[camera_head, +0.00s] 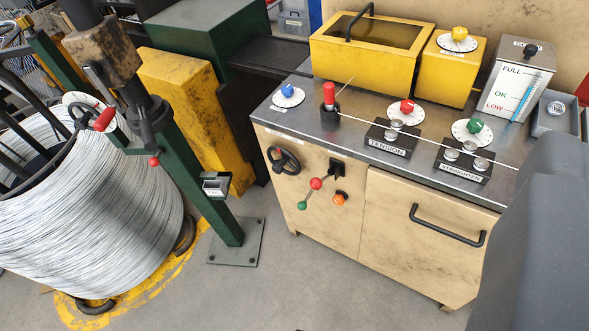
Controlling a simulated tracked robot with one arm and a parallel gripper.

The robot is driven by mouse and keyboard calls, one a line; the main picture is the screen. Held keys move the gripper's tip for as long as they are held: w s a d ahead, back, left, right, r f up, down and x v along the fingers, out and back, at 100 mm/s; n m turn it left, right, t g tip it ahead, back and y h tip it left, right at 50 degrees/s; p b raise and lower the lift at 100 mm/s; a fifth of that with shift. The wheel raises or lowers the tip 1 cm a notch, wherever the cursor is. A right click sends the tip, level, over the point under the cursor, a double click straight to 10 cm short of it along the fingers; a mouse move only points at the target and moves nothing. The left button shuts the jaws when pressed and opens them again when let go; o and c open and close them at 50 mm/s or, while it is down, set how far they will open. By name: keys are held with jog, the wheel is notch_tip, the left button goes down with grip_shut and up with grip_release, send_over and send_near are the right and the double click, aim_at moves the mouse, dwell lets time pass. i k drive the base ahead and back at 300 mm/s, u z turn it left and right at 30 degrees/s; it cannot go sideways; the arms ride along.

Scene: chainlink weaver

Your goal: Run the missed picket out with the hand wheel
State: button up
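A black hand wheel (283,160) is on the upper left of the beige cabinet's (410,220) front face. A thin wire (470,152) runs across the metal worktop, past the TENSION (390,143) and STRAIGHTEN (463,162) roller blocks, to a red-handled post (329,100). A short thin piece (346,82) sticks up at a slant beside that post; I cannot tell whether it is the picket. A yellow housing (360,60) with a dark window stands behind; its inside is too dark to read. My gripper's fingers are not seen; a dark grey part of me fills the lower right.
A large wire coil (95,200) and a green post (190,180) stand left. Grey floor (300,290) in front is clear.

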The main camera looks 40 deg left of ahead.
aim_at(277, 167)
jog(key=z, duration=1.3)
jog(key=k, duration=1.3)
jog(key=u, duration=1.05)
jog(key=i, duration=1)
jog(key=z, duration=0.05)
